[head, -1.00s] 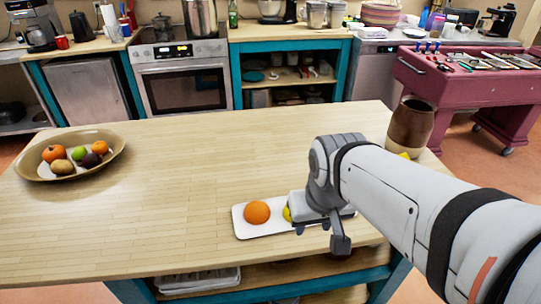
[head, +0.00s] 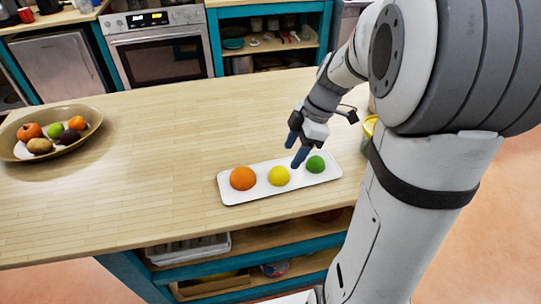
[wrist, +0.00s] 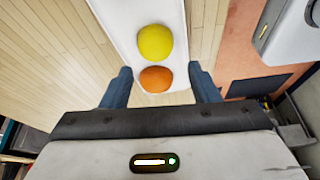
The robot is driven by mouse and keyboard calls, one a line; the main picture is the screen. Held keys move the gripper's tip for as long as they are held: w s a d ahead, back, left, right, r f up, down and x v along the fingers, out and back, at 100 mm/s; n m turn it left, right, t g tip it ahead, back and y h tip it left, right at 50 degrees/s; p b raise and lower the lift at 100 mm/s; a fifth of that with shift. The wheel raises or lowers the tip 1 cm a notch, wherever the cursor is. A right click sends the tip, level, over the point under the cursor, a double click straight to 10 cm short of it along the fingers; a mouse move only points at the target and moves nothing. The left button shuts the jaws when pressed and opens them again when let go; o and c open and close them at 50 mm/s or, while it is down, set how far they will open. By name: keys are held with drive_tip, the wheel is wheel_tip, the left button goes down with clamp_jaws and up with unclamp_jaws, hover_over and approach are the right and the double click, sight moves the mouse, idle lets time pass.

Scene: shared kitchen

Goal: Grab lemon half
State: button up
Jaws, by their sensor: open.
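The lemon half (head: 278,176) is the yellow dome in the middle of a white tray (head: 232,198) on the wooden counter. An orange half (head: 243,178) lies to its left and a green half (head: 315,164) to its right. The green half is out of the wrist view.
A bowl (head: 92,127) of several fruits stands at the counter's left. A container with a yellow rim (head: 369,127) is partly hidden behind my arm at right. The counter's front edge runs close to the tray. The counter's middle is clear.

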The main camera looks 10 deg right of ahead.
sight(283, 169)
drive_tip(key=shift+w+f+n, duration=0.25)
drive_tip(key=shift+f+n, duration=0.05)
drive_tip(key=shift+f, duration=0.15)
drive_tip(key=p+x, duration=0.1)
drive_tip(key=x, duration=0.6)
drive_tip(key=shift+f, duration=0.1)
drive_tip(key=shift+c, duration=0.2)
drive_tip(key=c, duration=0.6)
